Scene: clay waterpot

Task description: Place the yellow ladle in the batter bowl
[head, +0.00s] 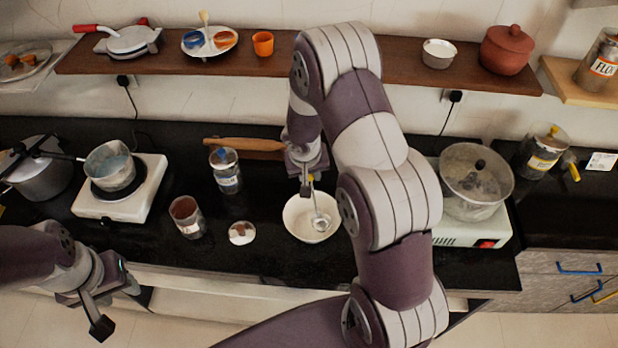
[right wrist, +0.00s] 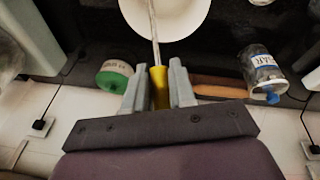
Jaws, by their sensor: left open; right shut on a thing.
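The ladle has a yellow handle (right wrist: 160,88) and a thin metal shaft. In the head view its round metal head (head: 321,222) shows within the outline of the white batter bowl (head: 293,226), right of its middle. Whether it touches the bowl is unclear. My right gripper (head: 308,183) is above the bowl's far rim, shut on the yellow handle. In the right wrist view the handle is between the two fingers (right wrist: 159,92), and the shaft runs out over the bowl (right wrist: 185,18). My left gripper (head: 115,303) is open and empty, low at the left, before the counter.
A rolling pin (head: 245,144), a blue-lidded jar (head: 226,172), a brown jar (head: 187,217) and a small round container (head: 241,233) are left of the bowl. A pan (head: 110,167) sits on the left stove. A steel pot (head: 474,185) is at right. A shelf (head: 390,62) runs behind.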

